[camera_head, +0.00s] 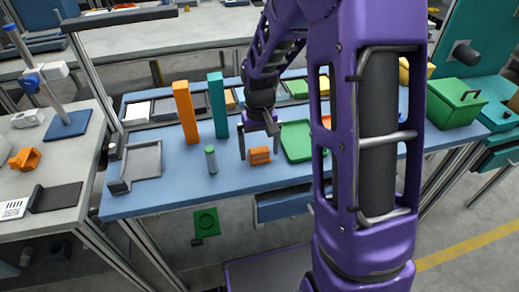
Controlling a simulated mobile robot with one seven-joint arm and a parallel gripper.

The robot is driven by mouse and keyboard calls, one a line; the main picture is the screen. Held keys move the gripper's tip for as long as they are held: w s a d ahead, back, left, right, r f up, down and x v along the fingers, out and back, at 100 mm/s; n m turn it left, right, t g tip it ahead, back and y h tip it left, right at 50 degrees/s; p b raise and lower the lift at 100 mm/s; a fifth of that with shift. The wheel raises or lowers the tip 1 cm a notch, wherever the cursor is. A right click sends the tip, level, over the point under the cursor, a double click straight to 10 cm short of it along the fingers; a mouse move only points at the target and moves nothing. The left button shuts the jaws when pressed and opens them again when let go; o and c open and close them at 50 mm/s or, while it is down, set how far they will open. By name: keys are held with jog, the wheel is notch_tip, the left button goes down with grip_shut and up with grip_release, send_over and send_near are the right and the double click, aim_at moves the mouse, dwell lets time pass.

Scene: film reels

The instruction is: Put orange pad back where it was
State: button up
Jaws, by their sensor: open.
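A small orange piece (259,156) with dark gaps or lines on its front lies on the blue worktable (225,180), near the front edge. It may be the orange pad; the picture is too small to be sure. My gripper (258,147) points down with its fingers apart, just above or around this piece. I cannot tell whether the fingers touch it. A tall orange block (186,112) stands upright further left on the same table. My purple arm hides part of the table's right side.
A teal upright block (217,105) and a green-topped cylinder (211,160) stand left of my gripper. A green tray (297,142) lies close on its right. A grey tray (142,162) is at far left, a green box (455,103) at right. Table front between cylinder and grey tray is clear.

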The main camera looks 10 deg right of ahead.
aim_at(259, 151)
notch_tip(259, 151, up, 11)
jog(key=p, duration=0.2)
jog(key=shift+r, duration=0.2)
